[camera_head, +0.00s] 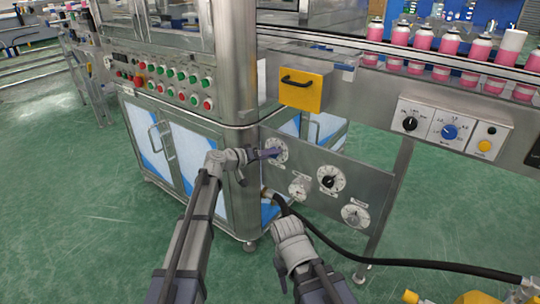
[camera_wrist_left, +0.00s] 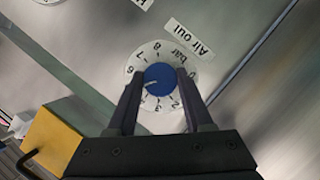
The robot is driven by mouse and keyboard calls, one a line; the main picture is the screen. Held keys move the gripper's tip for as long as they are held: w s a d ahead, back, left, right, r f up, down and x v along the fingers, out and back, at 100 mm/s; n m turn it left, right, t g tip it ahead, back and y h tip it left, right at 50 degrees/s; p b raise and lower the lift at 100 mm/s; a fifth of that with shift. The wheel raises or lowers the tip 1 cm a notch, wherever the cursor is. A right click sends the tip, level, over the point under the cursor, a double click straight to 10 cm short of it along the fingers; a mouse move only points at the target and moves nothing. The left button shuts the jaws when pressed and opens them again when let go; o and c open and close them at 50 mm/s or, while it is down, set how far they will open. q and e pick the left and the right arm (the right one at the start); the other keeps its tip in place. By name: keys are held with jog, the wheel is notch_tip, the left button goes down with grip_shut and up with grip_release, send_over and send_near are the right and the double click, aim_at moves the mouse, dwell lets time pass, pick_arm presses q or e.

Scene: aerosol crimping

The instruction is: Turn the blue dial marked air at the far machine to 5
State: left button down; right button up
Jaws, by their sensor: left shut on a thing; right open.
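The blue dial (camera_wrist_left: 160,79) sits on a round white numbered scale beside a label reading "Air out" and "bar". Its white mark points to the lower left in the left wrist view. The figures close to the mark are partly hidden by a finger, so I cannot read the exact setting. My left gripper (camera_wrist_left: 158,76) is shut on the dial, one finger on each side. In the head view my left gripper (camera_head: 268,154) reaches the upper left scale of the grey panel (camera_head: 345,165). My right gripper (camera_head: 287,222) is open, low in front of the panel; its fingertips are hard to make out.
Other dials (camera_head: 331,180) are on the same panel. A black hose (camera_head: 385,262) passes the right gripper and runs right. A control box with another blue knob (camera_head: 450,132) is at the right, under the pink cans (camera_head: 450,48). Green floor is free at the left.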

pick_arm(q)
jog(key=shift+c, duration=1.5)
grip_release()
jog(key=p+v, duration=0.2)
jog(key=v, duration=0.5)
jog(key=shift+s+a, duration=0.2)
jog(key=shift+a, duration=0.1)
jog(key=shift+r, duration=0.15)
